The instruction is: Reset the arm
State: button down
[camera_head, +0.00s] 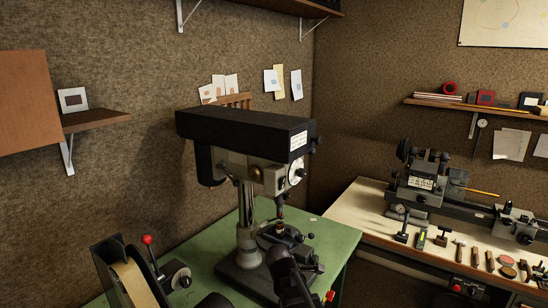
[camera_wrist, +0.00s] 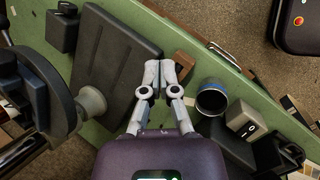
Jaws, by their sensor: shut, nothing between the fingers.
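My gripper (camera_wrist: 160,70) shows in the wrist view with its two light grey fingers together and nothing between them. It is over the green bench (camera_wrist: 117,22), beside a dark flat plate (camera_wrist: 110,60) on its left. I cannot make out my gripper in the head view.
A drill press (camera_head: 245,130) stands on the green bench, with a belt grinder (camera_head: 125,280) at front left. A beige box (camera_wrist: 242,118) is beside the blue container. A lathe (camera_head: 425,180) and hand tools occupy the right bench (camera_head: 360,212).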

jog(key=s+d+f+m+g+y+b, duration=0.1)
jog(key=s+d+f+m+y+b, duration=0.1)
jog(key=s+d+f+m+b, duration=0.2)
jog(key=s+d+f+m+g+y+b, duration=0.2)
jog(key=s+d+f+m+b, duration=0.2)
jog(key=s+f+m, duration=0.3)
jog(key=s+d+m, duration=0.1)
jog(key=s+m, duration=0.3)
jog(key=m, duration=0.2)
jog(key=shift+s+g, duration=0.3)
jog(key=shift+a+f, duration=0.1)
dwell(0.4)
